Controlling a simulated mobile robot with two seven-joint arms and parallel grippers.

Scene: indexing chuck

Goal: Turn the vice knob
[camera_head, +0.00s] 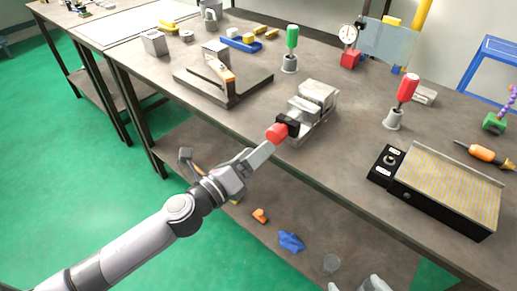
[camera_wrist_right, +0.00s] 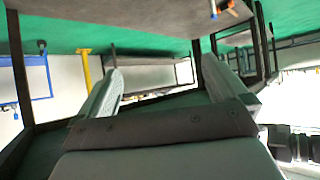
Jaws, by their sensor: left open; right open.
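The vice (camera_head: 314,100) is grey metal and stands at the front edge of the workbench in the head view. Its red vice knob (camera_head: 276,134) sticks out past the edge on a black mount. My left gripper (camera_head: 266,147) is at the knob from the front left, open. Its fingers overlap the knob's near side, and I cannot tell whether they touch it. My right gripper shows its two spread fingers in the right wrist view (camera_wrist_right: 163,85), open with nothing between them. Part of it shows at the bottom of the head view (camera_head: 365,285), well below the vice.
A grey fixture plate (camera_head: 222,88) lies left of the vice on the workbench (camera_head: 345,135). A green-handled tool (camera_head: 291,45) and a red-handled one (camera_head: 403,95) stand behind and to the right. A ribbed plate (camera_head: 450,185) is at front right. A lower shelf holds a blue cloth-like item (camera_head: 291,241).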

